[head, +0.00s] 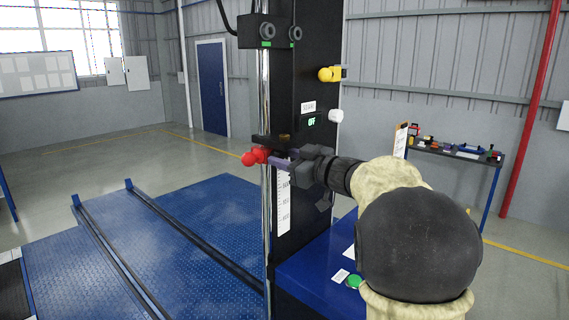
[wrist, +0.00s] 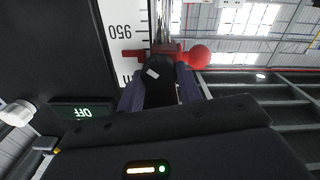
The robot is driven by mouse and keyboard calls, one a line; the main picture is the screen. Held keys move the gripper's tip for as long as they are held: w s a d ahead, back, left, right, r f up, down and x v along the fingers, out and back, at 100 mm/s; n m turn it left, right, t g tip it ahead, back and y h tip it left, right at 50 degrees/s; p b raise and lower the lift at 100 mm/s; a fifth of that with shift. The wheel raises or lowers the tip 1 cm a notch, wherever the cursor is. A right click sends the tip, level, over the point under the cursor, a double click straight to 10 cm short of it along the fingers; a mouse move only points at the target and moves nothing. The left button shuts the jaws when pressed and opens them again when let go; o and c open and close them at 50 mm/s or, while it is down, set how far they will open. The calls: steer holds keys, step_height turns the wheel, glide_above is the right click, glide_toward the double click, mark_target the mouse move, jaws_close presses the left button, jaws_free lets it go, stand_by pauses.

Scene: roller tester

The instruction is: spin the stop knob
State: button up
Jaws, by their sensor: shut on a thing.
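On the black column (head: 308,60), my gripper (head: 272,163) is at the front face, beside a red ball-ended handle (head: 250,159). In the wrist view the red handle's ball (wrist: 200,57) is just beyond the fingertips, to the right. A black knob with a white mark (wrist: 158,70) sits between the two purple fingers of my gripper (wrist: 160,82), which are shut on it. I take this for the stop knob, though no label shows. In the head view it is hidden by the fingers.
A white scale (head: 283,205) runs down the column by a chrome rod (head: 265,90). A yellow knob (head: 327,74), a white knob (head: 336,116) and a green OFF display (head: 311,121) are above right. A blue ramp (head: 185,225) lies left; a tool table (head: 455,152) stands right.

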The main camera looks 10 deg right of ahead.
steer(key=o, duration=1)
steer(key=shift+d, duration=0.1)
steer(key=shift+s, duration=0.1)
steer(key=b+v, duration=0.5)
steer(key=v, duration=1.2)
steer(key=shift+s+d, duration=0.1)
steer(key=shift+s, duration=0.1)
